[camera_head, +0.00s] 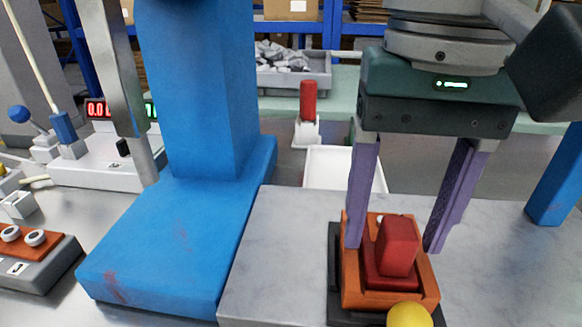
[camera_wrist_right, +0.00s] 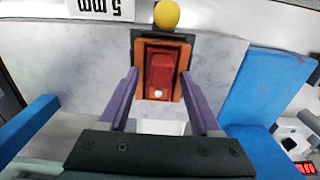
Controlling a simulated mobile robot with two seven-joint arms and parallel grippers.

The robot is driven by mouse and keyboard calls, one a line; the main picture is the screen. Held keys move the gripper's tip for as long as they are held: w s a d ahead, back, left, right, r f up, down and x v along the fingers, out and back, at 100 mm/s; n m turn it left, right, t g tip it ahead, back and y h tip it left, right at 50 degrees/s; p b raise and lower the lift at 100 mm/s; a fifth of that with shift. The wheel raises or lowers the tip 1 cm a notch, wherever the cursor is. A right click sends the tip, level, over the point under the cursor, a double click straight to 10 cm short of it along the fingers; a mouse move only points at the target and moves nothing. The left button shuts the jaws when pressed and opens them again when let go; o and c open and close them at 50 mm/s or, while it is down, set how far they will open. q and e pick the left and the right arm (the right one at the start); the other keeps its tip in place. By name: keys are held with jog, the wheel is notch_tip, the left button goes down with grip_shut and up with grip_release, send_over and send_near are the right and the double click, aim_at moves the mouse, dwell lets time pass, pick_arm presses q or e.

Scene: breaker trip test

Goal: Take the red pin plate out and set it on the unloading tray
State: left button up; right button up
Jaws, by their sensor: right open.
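The red pin plate (camera_head: 397,247) sits in an orange holder (camera_head: 421,290) on a dark base on the grey slab. In the right wrist view the red plate (camera_wrist_right: 161,73) shows within the orange frame, with a small pale round spot at its near end. My right gripper (camera_head: 393,245) is open, with its two purple fingers on either side of the red plate. The fingers also straddle it in the right wrist view (camera_wrist_right: 162,103); I cannot tell whether they touch the holder. A white tray (camera_head: 325,168) lies behind the slab, partly hidden; I cannot tell whether it is the unloading tray. My left gripper is not in view.
A yellow ball knob (camera_head: 409,315) is at the front of the holder. A blue column on a wide base (camera_head: 170,240) stands left of the slab. A red-handled white part (camera_head: 307,105) and a grey bin of rubble (camera_head: 295,85) are behind. The slab's left part is clear.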

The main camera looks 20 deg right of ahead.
jog(key=shift+f, duration=0.2)
grip_shut()
dwell(0.4)
